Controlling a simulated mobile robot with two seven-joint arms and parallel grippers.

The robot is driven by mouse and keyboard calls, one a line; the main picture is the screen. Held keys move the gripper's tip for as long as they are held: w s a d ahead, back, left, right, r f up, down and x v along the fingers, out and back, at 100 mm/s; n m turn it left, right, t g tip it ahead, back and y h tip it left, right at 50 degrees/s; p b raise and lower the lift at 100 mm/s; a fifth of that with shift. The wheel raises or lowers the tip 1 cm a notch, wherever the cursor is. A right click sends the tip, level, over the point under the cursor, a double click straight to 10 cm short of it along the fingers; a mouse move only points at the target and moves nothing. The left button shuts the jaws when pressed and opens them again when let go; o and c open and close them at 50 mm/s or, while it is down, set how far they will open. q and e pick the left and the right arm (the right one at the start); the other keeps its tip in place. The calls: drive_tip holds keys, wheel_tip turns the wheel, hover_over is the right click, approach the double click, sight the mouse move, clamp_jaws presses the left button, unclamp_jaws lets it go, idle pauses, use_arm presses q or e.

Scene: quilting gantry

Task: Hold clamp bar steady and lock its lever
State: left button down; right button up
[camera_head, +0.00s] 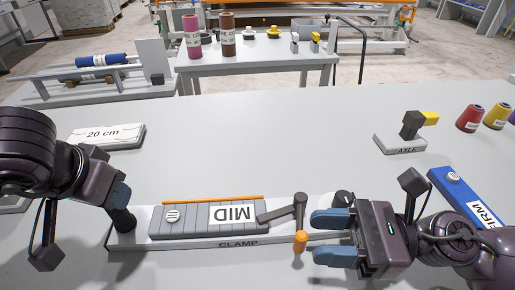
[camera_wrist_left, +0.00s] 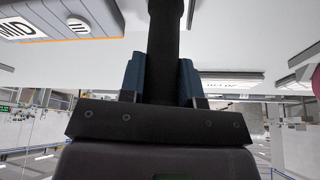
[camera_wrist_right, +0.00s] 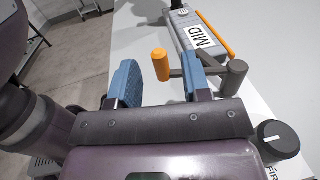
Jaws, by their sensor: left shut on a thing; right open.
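The grey ribbed clamp bar (camera_head: 190,222), labelled MID with an orange strip along its far edge, lies on the white CLAMP base (camera_head: 190,243). It also shows in the left wrist view (camera_wrist_left: 70,14) and the right wrist view (camera_wrist_right: 190,32). My left gripper (camera_head: 122,200) is shut on a black upright post (camera_wrist_left: 165,50) at the base's left end. The grey lever (camera_head: 299,212) at the bar's right end has an orange knob (camera_head: 300,243) pointing toward me. My right gripper (camera_head: 318,238) is open, its blue fingers just right of the knob. The knob (camera_wrist_right: 160,65) appears between the fingertips, ungripped.
A 20 cm block (camera_head: 125,141) sits at left. The table's middle is clear.

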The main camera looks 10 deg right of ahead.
drive_tip(key=shift+v, duration=3.2)
drive_tip(key=shift+f, duration=0.15)
